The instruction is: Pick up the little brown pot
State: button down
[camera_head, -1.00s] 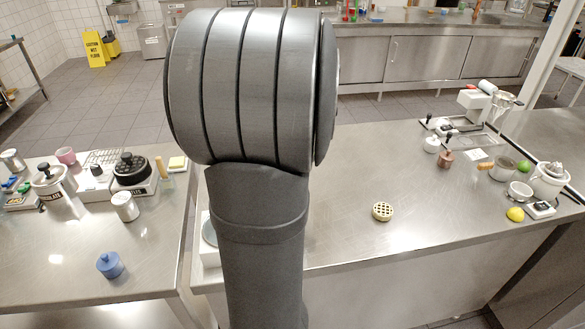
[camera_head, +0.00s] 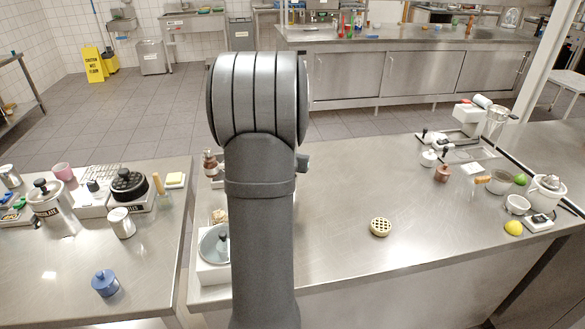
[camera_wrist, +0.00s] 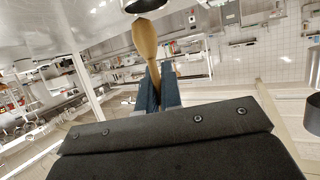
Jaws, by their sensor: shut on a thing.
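In the wrist view, my gripper (camera_wrist: 157,88) is shut on a tapered wooden handle (camera_wrist: 146,42). The handle runs up to a dark, round-rimmed body (camera_wrist: 145,4), which the top edge cuts off. It looks like the little brown pot held by its handle, though its colour hardly shows. In the head view, my arm hides the gripper's jaws and the held pot.
A round pierced trivet (camera_head: 380,227) lies on the counter, with bare metal around it. A brown mill-like thing (camera_head: 442,174) and a yellow lemon (camera_head: 514,228) are at right. A brown bottle (camera_head: 210,164) and a white appliance (camera_head: 208,272) are beside my arm.

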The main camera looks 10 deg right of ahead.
jog(key=shift+w+a+f, duration=0.2)
jog(key=shift+w+a, duration=0.05)
jog(key=shift+a, duration=0.05)
jog(key=shift+f, duration=2)
jog(key=shift+f, duration=0.2)
jog(key=c, duration=1.4)
grip_release()
jog(key=shift+c, duration=0.2)
